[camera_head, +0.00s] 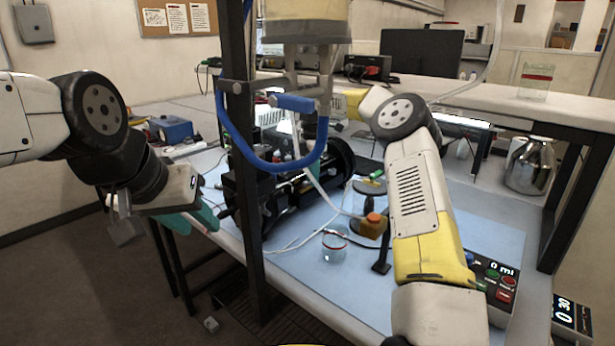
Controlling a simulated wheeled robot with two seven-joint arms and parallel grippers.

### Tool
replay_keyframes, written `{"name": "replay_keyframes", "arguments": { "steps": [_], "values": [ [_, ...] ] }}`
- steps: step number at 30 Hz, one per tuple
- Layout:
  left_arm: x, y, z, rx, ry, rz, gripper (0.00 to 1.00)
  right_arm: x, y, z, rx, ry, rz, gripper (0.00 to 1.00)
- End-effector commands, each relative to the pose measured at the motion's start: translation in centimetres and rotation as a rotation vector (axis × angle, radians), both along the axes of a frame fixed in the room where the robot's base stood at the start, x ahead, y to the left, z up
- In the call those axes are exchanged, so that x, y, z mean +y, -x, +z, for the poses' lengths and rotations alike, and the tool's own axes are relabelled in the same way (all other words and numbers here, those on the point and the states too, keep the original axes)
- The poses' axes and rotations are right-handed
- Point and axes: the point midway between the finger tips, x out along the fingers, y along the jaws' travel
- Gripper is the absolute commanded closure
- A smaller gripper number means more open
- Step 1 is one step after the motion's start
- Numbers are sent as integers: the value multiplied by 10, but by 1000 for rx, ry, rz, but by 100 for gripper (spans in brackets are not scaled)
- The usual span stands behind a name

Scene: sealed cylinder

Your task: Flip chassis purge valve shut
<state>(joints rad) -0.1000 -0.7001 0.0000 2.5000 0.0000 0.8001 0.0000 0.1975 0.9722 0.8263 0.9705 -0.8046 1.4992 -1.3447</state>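A blue lever handle (295,103) sits on the metal pipework under a large pale cylinder (305,12), upper middle. It lies roughly level, tilted slightly. A blue hose (270,166) loops below it. I cannot tell for certain whether this lever is the chassis purge valve. A black machine (290,200) stands on the table behind the post, and its small parts are hard to make out. My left gripper (123,218) hangs at the left, well apart from the lever; its opening is unclear. My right arm bends behind the pipework, and its gripper is not seen.
A black upright post (242,270) stands in front of the table (480,200). A clear beaker (334,245) and an orange-capped flask (371,226) stand on the blue mat. A control box (492,285) reads 0 ml at right. A steel canister (528,165) stands far right.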

Motion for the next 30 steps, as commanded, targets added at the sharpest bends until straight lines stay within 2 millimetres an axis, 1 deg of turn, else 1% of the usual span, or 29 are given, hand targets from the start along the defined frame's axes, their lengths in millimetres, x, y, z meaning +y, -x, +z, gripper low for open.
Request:
{"name": "replay_keyframes", "arguments": {
  "steps": [4,5,6,8,20,26,30],
  "values": [
    [0,0,0,0,0,0,64,0,0,0,0,0,0,77],
    [0,0,0,0,0,0,64,0,0,0,0,0,0,81],
    [0,0,0,0,0,0,64,0,0,0,0,0,0,89],
    [0,0,0,0,0,0,64,0,0,0,0,0,0,100],
    [0,0,0,0,0,0,64,0,1,1,-1,1,-25,100],
    [0,0,0,0,0,0,64,0,3,2,-3,1,-118,100],
    [0,0,0,0,0,0,64,0,5,2,-4,2,-225,100]
  ]
}}
